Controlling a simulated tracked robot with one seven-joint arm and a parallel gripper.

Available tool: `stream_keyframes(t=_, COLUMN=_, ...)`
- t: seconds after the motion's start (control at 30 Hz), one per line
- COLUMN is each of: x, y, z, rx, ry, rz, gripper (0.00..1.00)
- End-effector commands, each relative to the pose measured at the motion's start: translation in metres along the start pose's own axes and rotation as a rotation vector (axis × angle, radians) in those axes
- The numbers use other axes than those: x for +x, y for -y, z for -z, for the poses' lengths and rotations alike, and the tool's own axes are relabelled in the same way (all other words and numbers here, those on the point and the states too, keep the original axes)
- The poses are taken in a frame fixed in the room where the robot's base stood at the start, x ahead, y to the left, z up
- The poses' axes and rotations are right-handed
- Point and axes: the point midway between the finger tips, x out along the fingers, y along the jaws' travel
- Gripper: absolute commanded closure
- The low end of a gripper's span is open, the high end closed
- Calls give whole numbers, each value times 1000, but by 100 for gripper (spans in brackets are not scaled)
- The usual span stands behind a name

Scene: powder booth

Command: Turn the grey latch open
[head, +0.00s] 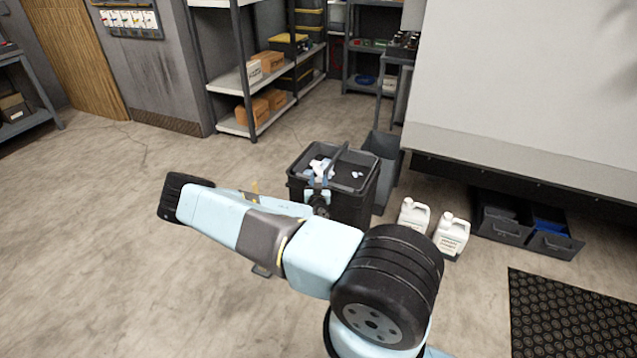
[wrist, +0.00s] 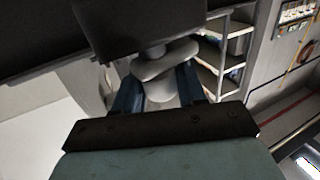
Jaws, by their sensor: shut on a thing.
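In the wrist view, a pale grey rounded piece, which looks like the grey latch (wrist: 165,66), sits below a dark block. The two blue fingers of my gripper (wrist: 159,88) stand on either side of it and are shut on it. In the head view, my gripper (head: 319,178) is at the near top edge of a dark bin (head: 352,205), with a whitish piece at its fingers. My arm partly covers the bin's near side. How far the latch is turned cannot be told.
A grey bin (head: 384,160) stands just behind the dark one. Two white jugs (head: 413,216) (head: 451,236) stand to the right, near open dark drawers (head: 505,226). A black mat (head: 570,315) lies at lower right. Shelves (head: 235,85) stand behind. Floor at left is clear.

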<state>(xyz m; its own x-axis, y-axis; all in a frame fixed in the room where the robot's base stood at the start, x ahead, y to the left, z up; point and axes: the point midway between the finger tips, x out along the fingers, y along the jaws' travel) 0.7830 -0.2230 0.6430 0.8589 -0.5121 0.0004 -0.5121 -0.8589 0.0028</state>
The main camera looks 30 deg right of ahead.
Motion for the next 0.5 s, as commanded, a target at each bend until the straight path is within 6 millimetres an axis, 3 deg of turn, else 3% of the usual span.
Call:
stream_keyframes(t=0.3, x=1, y=-1, z=1, rx=2, ry=-2, rz=176, gripper=90)
stream_keyframes(t=0.5, x=1, y=0, z=1, rx=3, ry=-2, rz=206, gripper=90)
